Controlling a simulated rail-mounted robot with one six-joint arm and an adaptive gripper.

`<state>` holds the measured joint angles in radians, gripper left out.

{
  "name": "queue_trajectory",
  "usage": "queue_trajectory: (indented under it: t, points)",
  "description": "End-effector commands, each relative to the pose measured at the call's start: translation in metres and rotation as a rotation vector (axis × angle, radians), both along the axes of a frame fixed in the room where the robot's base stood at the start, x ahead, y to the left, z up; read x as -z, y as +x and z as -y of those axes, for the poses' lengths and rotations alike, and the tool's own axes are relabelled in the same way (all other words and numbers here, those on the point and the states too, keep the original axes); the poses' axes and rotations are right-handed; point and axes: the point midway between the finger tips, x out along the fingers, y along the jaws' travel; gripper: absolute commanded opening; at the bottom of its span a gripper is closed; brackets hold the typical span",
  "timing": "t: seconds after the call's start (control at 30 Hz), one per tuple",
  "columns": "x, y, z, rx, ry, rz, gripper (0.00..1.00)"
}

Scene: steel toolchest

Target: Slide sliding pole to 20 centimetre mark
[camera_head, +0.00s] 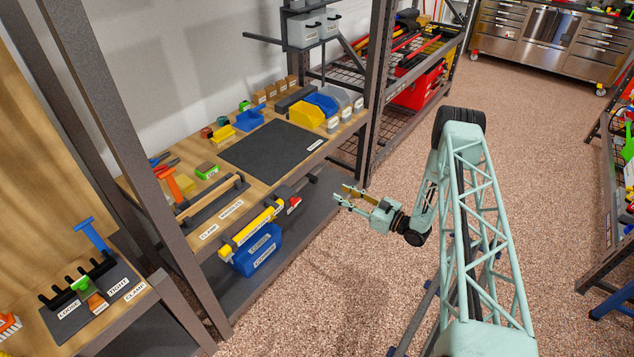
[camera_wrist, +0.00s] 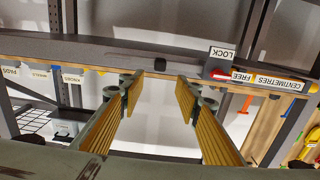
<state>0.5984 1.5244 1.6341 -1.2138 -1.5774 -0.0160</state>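A long yellow bar (camera_head: 258,223) is mounted along the front of the workbench shelf, with a red part (camera_head: 294,204) near its right end. I take it to be the sliding pole with its scale. In the wrist view a label reading CENTIMETRES (camera_wrist: 273,81) is upside down at the right, next to FREE and LOCK (camera_wrist: 222,54) labels and a red part (camera_wrist: 222,73). The mark values are too small to read. My gripper (camera_head: 346,195) is open and empty, to the right of the bar and apart from it. Its yellow-padded fingers (camera_wrist: 158,88) are spread in the wrist view.
The bench (camera_head: 230,203) carries a dark mat (camera_head: 268,150), small bins and a clamp rail. Dark shelf uprights (camera_head: 372,90) stand behind my gripper. Open floor (camera_head: 300,310) lies in front.

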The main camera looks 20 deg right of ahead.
Motion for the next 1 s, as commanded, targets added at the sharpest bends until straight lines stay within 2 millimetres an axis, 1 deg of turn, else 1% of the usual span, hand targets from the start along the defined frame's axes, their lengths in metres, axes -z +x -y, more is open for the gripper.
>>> queue_trajectory:
  t: [0.27,0.43,1.0]
  points:
    - [0.000,0.006,-0.005,-0.001,0.000,0.000,0.31]
    - [0.000,0.015,-0.012,-0.002,-0.001,-0.001,0.31]
    - [0.000,0.071,-0.052,-0.002,-0.001,0.001,0.31]
